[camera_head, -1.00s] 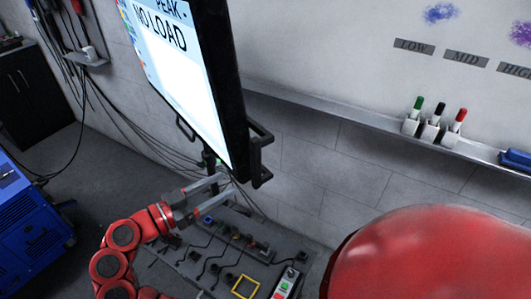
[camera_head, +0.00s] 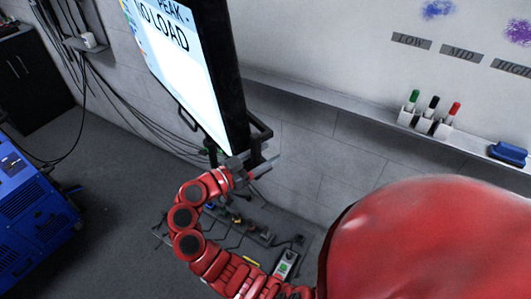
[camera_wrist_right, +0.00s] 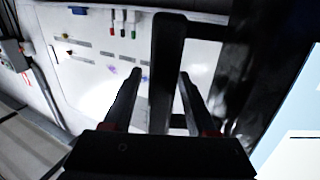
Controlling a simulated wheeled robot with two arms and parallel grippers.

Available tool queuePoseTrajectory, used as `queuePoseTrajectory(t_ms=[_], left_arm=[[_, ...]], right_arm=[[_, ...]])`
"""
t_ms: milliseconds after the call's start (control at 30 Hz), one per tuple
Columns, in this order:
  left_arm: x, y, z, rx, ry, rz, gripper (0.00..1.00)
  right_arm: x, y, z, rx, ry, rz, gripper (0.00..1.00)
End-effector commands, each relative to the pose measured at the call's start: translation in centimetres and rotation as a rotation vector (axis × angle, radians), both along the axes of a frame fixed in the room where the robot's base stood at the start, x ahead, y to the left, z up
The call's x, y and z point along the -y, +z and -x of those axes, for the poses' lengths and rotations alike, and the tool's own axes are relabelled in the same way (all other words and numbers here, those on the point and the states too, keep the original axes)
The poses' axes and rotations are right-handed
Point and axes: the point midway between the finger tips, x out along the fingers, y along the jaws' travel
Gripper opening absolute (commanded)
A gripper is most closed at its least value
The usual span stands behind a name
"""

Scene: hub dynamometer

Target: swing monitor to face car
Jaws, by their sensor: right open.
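The monitor (camera_head: 190,75) hangs at upper centre in the head view, its lit screen facing lower left. A dark bar handle (camera_head: 262,135) sticks out from its right edge. My right gripper (camera_head: 264,167) is at the lower part of this handle. In the wrist view, the open fingers of my right gripper (camera_wrist_right: 160,78) stand on either side of the dark handle bar (camera_wrist_right: 165,50), with gaps visible. Whether either finger touches the bar cannot be told. My left gripper is not in view. No car is clearly recognisable.
A whiteboard with a ledge (camera_head: 370,115) runs along the wall, holding markers (camera_head: 432,112) and a blue eraser (camera_head: 508,153). A low panel with cables and plugs (camera_head: 240,228) lies below the monitor. A blue machine (camera_head: 30,215) stands left. Grey floor between is open.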

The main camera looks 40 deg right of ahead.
Motion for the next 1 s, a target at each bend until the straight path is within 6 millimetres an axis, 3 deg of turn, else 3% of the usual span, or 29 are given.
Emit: queuePoseTrajectory(t_ms=[100,400,1000], left_arm=[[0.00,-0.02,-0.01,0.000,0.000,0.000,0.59],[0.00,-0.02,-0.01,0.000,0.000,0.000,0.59],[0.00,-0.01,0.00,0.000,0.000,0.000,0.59]], right_arm=[[-0.02,-0.01,0.01,0.000,0.000,0.000,0.54],[-0.03,0.01,0.02,0.000,-0.001,0.000,0.00],[-0.03,0.02,0.03,0.000,-0.001,0.000,0.00]])
